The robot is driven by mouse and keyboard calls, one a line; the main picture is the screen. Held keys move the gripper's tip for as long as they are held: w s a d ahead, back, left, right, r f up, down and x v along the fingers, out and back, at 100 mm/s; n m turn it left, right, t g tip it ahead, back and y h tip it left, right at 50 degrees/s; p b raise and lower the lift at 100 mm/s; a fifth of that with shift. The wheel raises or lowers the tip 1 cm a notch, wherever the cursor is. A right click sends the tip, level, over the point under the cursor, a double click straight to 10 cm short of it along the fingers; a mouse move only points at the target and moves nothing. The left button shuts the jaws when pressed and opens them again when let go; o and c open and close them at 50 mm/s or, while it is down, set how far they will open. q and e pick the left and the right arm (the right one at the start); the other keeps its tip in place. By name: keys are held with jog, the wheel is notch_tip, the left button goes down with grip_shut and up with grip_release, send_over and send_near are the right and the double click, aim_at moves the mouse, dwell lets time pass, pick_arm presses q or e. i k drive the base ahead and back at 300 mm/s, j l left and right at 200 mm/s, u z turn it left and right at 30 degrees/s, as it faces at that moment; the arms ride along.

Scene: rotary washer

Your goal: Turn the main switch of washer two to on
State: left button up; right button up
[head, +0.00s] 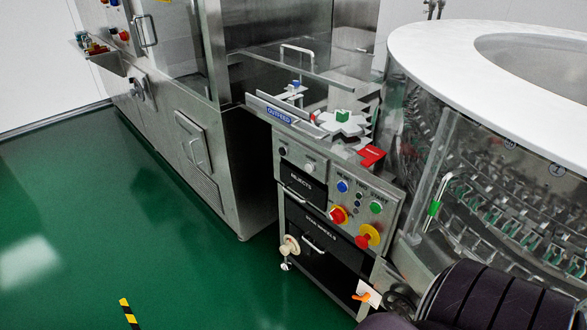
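The rotary washer (540,50) with a white round top and clear side panels fills the right of the head view. Its grey control panel (320,198) faces me at the middle. An orange handle on a white plate (366,295) sits low at the cabinet's right edge. I cannot read which one is the main switch. Dark arm parts of mine cover the bottom right corner. Neither gripper shows.
A blue button (342,186) and green button (376,207) sit above the knobs.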

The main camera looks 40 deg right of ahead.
aim_at(336, 215)
jog(key=i+j+z, duration=0.1)
jog(key=i+z, duration=0.3)
jog(key=i+j+z, duration=0.4)
jog(key=i, duration=0.2)
jog(key=i+j+z, duration=0.4)
jog(key=i+l, duration=0.05)
jog(key=l, duration=0.05)
